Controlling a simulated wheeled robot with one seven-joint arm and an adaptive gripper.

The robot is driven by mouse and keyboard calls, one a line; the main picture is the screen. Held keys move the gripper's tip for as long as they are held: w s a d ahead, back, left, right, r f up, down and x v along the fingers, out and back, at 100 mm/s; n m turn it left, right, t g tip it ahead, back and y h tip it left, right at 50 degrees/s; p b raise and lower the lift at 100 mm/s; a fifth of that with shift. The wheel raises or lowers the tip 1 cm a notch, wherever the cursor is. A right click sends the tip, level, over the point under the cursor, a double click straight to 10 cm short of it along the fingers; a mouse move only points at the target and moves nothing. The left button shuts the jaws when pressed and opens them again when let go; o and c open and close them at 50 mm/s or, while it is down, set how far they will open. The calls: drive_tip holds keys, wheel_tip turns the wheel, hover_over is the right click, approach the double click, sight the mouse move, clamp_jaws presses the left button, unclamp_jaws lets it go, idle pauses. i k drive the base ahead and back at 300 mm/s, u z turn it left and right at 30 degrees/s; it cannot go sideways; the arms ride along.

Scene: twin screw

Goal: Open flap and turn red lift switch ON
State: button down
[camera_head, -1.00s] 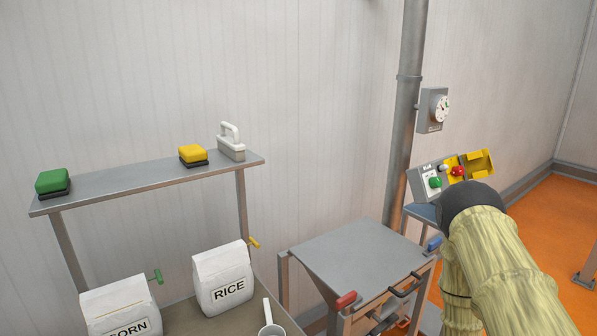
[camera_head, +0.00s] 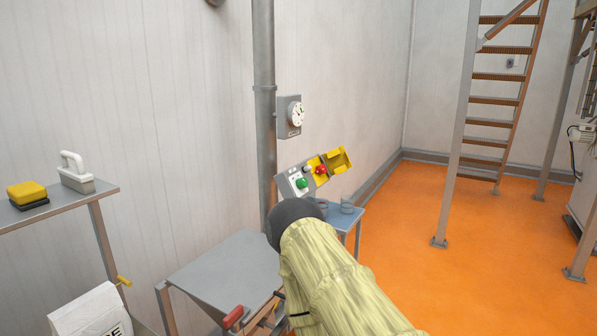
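The control panel (camera_head: 299,181) stands beside the grey pipe, above a small blue-grey table. It carries a green switch (camera_head: 302,183) on its pale left part and a red switch (camera_head: 320,169) on its yellow right part. The yellow flap (camera_head: 340,160) stands swung open to the right of the red switch, leaving that switch uncovered. The red switch is too small to tell its position. My arm, in a pale yellow sleeve with a dark joint, reaches up in front of and below the panel. My gripper is not visible; the arm hides it or it is out of frame.
A grey box with a white dial (camera_head: 289,117) hangs above the panel. A grey hopper table (camera_head: 228,270) with a red handle is at lower left. A shelf (camera_head: 60,207) holds a yellow scrubber and a white-handled one. Open orange floor and a ladder (camera_head: 490,130) lie right.

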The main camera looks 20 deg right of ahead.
sight(320, 169)
drive_tip(key=z, duration=0.05)
drive_tip(key=k, duration=0.5)
drive_tip(key=z, duration=1.5)
drive_tip(key=i, duration=1.35)
drive_tip(key=u, duration=1.95)
